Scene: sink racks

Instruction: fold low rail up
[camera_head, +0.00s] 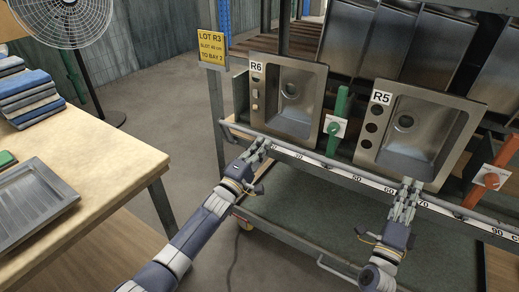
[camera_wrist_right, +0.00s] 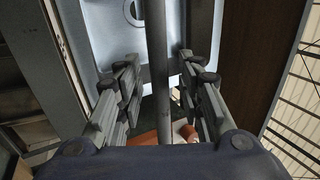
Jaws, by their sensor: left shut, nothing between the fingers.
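The low rail (camera_head: 318,157) is a thin grey bar along the front of the rack, below the sinks and just above a numbered scale strip (camera_head: 340,173). My left gripper (camera_head: 266,143) is shut at the rail's left part, with nothing between its fingers; I cannot tell whether it touches the rail. My right gripper (camera_head: 408,188) is at the rail further right, near the 70 mark. In the right wrist view its fingers (camera_wrist_right: 160,88) are apart, and a grey bar (camera_wrist_right: 157,50) runs between them with gaps on both sides.
Sinks marked R6 (camera_head: 290,92) and R5 (camera_head: 415,128) lean in the rack behind the rail. A green lever (camera_head: 339,118) and an orange lever (camera_head: 500,164) stand beside them. A wooden table (camera_head: 105,160) with folded cloths (camera_head: 30,95) is at left. Bare floor lies between.

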